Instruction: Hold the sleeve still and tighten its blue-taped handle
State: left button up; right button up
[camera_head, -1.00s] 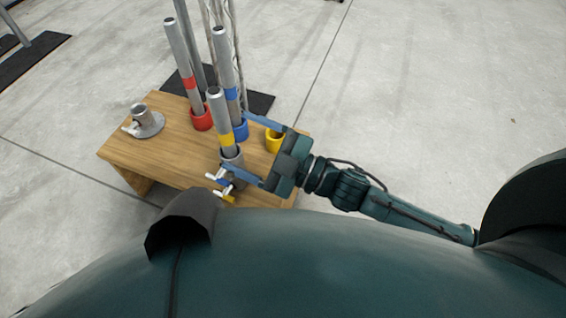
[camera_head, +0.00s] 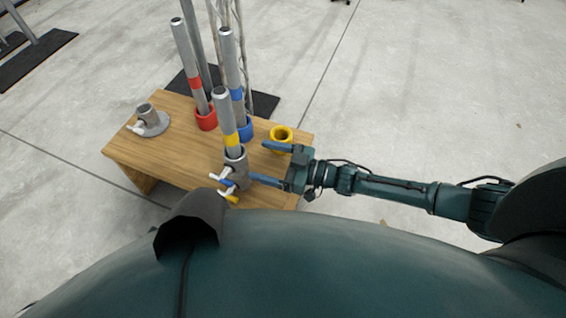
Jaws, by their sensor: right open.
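A grey sleeve (camera_head: 236,166) stands upright near the front right of the wooden table, with a grey pole with a yellow band (camera_head: 228,125) standing in its top. At its lower front are a blue-marked white handle (camera_head: 222,181) and a yellow-marked handle (camera_head: 231,198). My right gripper (camera_head: 262,164) is open, just right of the sleeve. Its near finger ends by the sleeve's lower right side; I cannot tell whether they touch. Its far finger lies behind and to the right, over the table. Nothing shows between the fingers. My left gripper is not in view.
On the wooden table (camera_head: 170,155) stand a red-banded pole (camera_head: 190,65) in a red cup, a blue-banded pole (camera_head: 231,65) in a blue cup, and an empty yellow cup (camera_head: 281,134). A grey flanged sleeve (camera_head: 149,121) stands at the left. The front-left tabletop is clear.

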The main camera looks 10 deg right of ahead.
aim_at(246, 156)
jog(key=x, duration=0.8)
jog(key=shift+a, duration=0.1)
jog(key=shift+c, duration=0.5)
